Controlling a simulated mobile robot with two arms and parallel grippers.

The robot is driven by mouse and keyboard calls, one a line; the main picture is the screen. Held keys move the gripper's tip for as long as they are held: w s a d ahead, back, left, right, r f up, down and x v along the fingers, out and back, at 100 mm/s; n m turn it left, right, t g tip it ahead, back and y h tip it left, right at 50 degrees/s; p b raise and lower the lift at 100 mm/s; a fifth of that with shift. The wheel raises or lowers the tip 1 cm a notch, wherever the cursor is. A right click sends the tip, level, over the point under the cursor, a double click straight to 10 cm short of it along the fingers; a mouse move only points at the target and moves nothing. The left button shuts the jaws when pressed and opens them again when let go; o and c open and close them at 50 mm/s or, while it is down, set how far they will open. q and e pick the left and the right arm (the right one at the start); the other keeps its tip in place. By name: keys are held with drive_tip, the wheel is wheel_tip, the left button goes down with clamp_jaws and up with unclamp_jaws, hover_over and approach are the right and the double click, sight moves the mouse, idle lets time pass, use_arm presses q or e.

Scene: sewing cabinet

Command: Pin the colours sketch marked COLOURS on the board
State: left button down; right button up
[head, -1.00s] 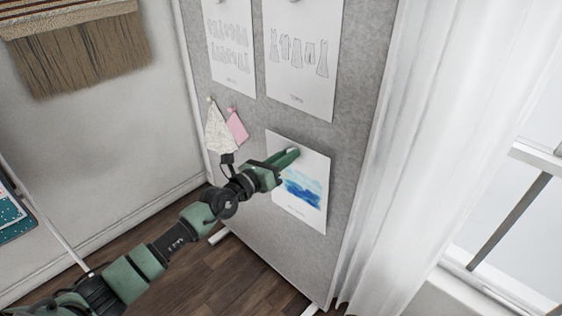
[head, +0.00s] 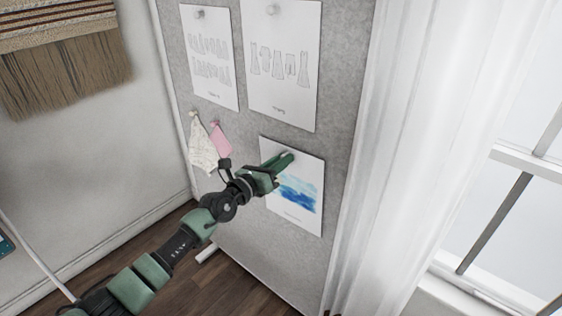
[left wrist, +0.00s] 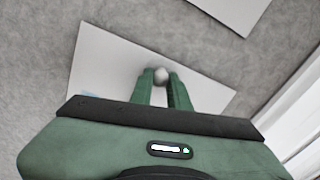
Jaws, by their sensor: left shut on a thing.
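The colours sketch (head: 312,175) is a white sheet with a blue watercolour patch, low on the grey board (head: 330,100). It looks flat against the board. Its caption is too small to read. My left gripper (head: 290,157) is at the upper part of the sheet. In the left wrist view its two fingers (left wrist: 161,80) are closed on a round pale pin head (left wrist: 161,75) in front of the sheet (left wrist: 105,65). The pin's point is hidden, so I cannot tell how deep it sits. My right gripper is not in view.
Two pinned sheets of clothing drawings, one at left (head: 210,60) and one at right (head: 283,70), hang above. Fabric swatches, white (head: 202,150) and pink (head: 221,140), hang left of the sketch. A white curtain (head: 420,120) borders the board's right side.

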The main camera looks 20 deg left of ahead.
use_arm(q)
drive_tip(key=shift+w+d, duration=0.1)
drive_tip(key=shift+w, duration=0.2)
idle(0.5)
drive_tip(key=c, duration=1.3)
unclamp_jaws()
